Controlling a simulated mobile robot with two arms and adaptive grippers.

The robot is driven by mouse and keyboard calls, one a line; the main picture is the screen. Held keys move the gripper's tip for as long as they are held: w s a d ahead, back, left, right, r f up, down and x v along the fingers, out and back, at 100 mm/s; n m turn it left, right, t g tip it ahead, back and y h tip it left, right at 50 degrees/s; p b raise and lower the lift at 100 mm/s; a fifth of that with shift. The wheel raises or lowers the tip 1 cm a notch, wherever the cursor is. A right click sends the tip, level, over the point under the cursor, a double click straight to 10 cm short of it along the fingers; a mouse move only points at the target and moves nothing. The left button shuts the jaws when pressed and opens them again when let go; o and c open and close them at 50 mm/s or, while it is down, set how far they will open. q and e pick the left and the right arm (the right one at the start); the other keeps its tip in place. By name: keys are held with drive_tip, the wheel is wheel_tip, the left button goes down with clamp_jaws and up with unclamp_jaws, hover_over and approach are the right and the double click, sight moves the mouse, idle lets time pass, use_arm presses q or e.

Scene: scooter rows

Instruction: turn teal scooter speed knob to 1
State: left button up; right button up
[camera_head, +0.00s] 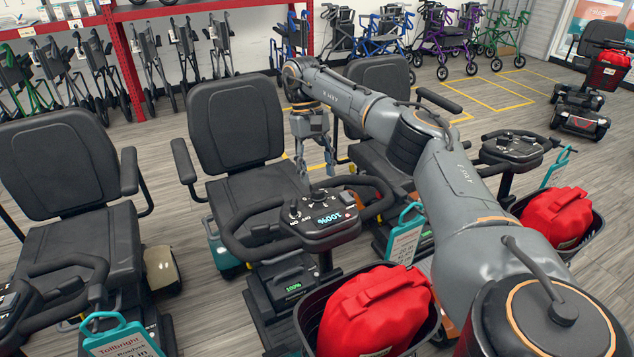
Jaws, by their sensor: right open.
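The teal scooter stands in the middle of the row, with a black seat (236,122) and teal body panels (221,251) low at its side. My right gripper (316,171) points down just above the far edge of the console, fingers apart and empty. It appears clear of the knob. My left gripper is not in view.
A black basket with a red bag (374,312) is in front of the console. Scooters stand on both sides, the left one with a cream panel (161,269). A teal tag (404,237) stands right of the console. Walkers (446,38) line the back wall.

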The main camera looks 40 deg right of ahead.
sight(317, 189)
drive_tip(key=shift+r, duration=2.65)
drive_tip(key=shift+f, duration=0.1)
